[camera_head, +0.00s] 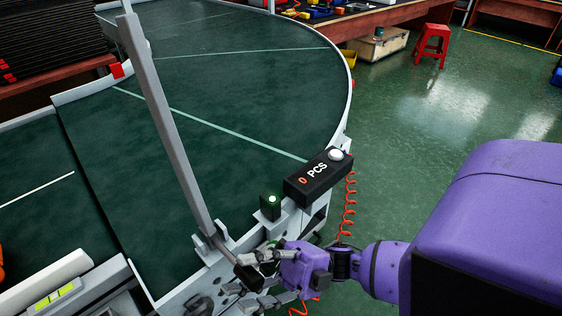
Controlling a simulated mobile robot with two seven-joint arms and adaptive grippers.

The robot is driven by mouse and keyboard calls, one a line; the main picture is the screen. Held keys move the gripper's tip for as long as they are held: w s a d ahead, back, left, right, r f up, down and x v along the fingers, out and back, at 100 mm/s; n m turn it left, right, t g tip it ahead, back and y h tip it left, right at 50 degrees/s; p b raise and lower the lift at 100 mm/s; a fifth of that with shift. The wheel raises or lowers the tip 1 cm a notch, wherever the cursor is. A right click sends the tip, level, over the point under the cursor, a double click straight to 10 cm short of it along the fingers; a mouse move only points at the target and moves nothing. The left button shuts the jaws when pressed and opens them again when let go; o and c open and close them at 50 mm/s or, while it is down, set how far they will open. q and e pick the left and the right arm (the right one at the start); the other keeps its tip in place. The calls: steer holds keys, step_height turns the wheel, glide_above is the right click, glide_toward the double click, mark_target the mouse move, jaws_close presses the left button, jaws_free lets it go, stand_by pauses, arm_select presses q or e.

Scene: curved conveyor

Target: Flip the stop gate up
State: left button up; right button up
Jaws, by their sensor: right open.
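The stop gate is a long grey bar (170,125) that rises from a bracket on the near rail of the conveyor. In the picture it runs steeply up and leans left, its far end near the top edge. It looks raised off the belt, though its exact angle is hard to judge. Its short dark lower end (247,273) sticks out past the bracket to the near side. My right gripper (250,277) is open at this dark end, with its fingers on either side of it; contact is unclear. My left gripper is out of view.
The curved green conveyor belt (240,85) fills the left and middle. A black "0 PCS" counter box (318,178) and a small box with a green light (270,207) sit on the near rail. A coiled orange cable (349,205) hangs beside my right arm. Open floor lies right.

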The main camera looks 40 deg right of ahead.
steer(key=v, duration=1.2)
steer(key=shift+a, duration=0.1)
